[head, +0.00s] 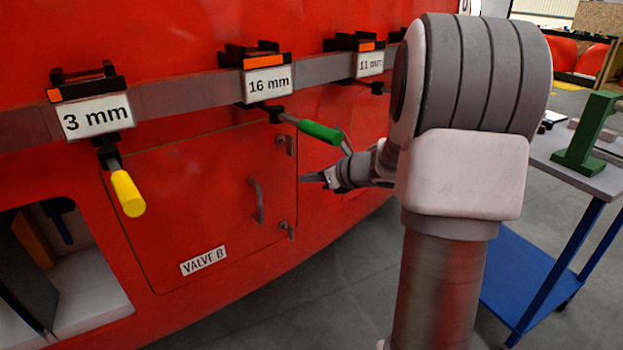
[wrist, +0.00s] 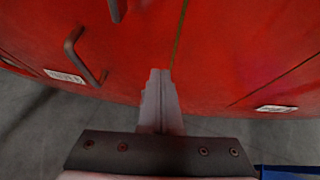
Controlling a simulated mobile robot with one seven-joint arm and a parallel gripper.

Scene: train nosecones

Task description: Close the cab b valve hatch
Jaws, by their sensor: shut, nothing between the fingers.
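The cab B valve hatch (head: 195,205) is a red panel with a VALVE B label (head: 203,261) at its lower left. It looks flush with the red body, with thin seams around it. A grey bar handle (head: 257,201) is near its right edge; a bar handle also shows in the wrist view (wrist: 84,56). My gripper (head: 304,178) is beside the hatch's right edge, with its fingers together and empty. In the wrist view the closed fingertips (wrist: 158,75) are close to a dark seam in the red surface; whether they touch it I cannot tell.
Clamps with 3 mm (head: 96,117), 16 mm (head: 267,82) and 11 mm (head: 370,64) signs sit on a grey rail above. A yellow handle (head: 127,193) and a green handle (head: 320,131) hang below it. An open compartment (head: 95,300) is lower left. A blue-framed cart (head: 530,270) is right.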

